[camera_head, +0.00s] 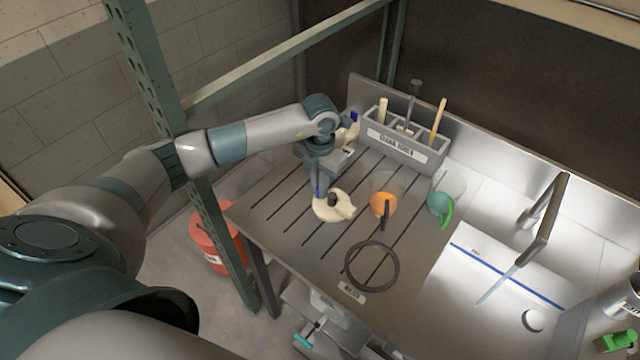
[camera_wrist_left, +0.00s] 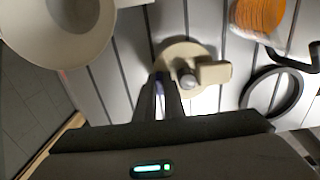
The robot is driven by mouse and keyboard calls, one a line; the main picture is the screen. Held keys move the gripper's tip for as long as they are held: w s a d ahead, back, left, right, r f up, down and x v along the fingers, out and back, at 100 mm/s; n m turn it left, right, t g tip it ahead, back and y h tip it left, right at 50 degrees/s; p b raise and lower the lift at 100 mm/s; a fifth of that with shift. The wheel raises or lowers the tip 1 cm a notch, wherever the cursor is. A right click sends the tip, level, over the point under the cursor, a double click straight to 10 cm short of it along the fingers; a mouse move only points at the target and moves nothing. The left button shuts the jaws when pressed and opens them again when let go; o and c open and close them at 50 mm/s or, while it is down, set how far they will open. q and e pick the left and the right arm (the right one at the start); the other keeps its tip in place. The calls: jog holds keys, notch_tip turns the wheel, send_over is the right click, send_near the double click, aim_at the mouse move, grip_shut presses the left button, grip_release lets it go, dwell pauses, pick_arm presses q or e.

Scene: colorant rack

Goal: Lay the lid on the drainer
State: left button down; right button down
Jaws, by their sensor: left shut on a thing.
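The cream lid (camera_head: 341,212) with a dark knob and a side tab is over the slotted grey drainer (camera_head: 290,215). In the left wrist view the lid (camera_wrist_left: 215,73) lies just beyond my fingertips, its knob facing up. My left gripper (camera_head: 319,188) points down at the lid's left edge and is shut on its rim; it also shows in the left wrist view (camera_wrist_left: 167,90). The lid looks about flat and very close to the drainer; I cannot tell whether it touches. My right gripper is not in view.
A black ring (camera_head: 371,267) lies in front. The grey tool rack (camera_head: 400,148) is behind, and the sink (camera_head: 500,285) at right. A cream bowl (camera_wrist_left: 97,45) shows in the wrist view.

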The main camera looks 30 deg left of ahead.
pick_arm(q)
jog(key=shift+f, duration=0.2)
jog(key=c, duration=1.8)
grip_release()
jog(key=shift+c, duration=0.2)
jog(key=shift+r, duration=0.15)
jog(key=shift+r, duration=0.15)
notch_tip(320, 180, up, 12)
jog(key=p, duration=0.5)
jog(key=shift+p, duration=0.4)
